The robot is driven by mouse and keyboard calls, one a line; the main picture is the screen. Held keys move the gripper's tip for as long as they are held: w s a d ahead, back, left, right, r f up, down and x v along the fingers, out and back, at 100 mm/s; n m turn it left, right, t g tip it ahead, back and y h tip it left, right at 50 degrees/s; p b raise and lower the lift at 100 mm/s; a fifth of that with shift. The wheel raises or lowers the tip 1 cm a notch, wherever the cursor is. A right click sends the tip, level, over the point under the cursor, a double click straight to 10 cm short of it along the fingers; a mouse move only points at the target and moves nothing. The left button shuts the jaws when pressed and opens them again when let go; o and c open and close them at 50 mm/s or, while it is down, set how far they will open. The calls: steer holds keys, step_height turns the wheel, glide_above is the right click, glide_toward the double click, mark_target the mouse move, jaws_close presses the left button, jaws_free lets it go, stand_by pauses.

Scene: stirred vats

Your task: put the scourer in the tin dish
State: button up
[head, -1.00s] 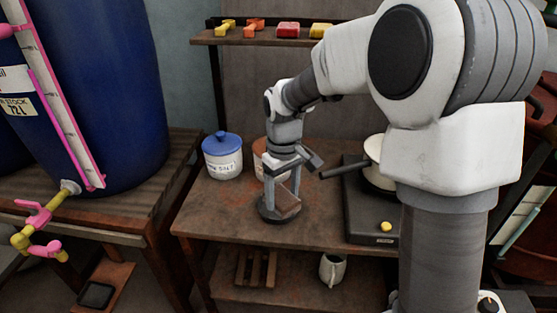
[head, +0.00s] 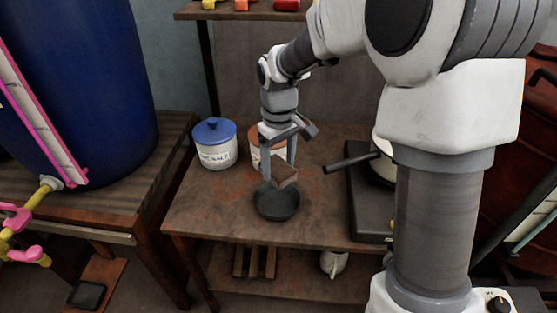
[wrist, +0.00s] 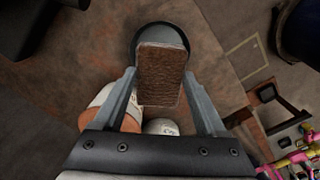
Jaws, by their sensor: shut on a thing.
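The scourer (head: 284,175) is a brown, rough block. My gripper (head: 279,172) is shut on it and holds it up above the tin dish. In the wrist view the scourer (wrist: 161,75) sits between the two fingers of my gripper (wrist: 160,82). The tin dish (head: 277,205) is a dark round dish on the table, just below the scourer, with a gap between them. In the wrist view the scourer covers part of the dish (wrist: 165,32).
A dark hotplate (head: 368,205) with a handled pan is at the right. A blue barrel (head: 85,90) stands at the left. The table's front is clear.

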steer(key=b, duration=0.7)
glide_above(279, 205)
steer(key=shift+f, duration=4)
steer(key=o, duration=1.4)
steer(key=shift+r+p, duration=0.15)
steer(key=shift+p, duration=0.2)
step_height(279, 205, up, 7)
steer(key=p, duration=0.6)
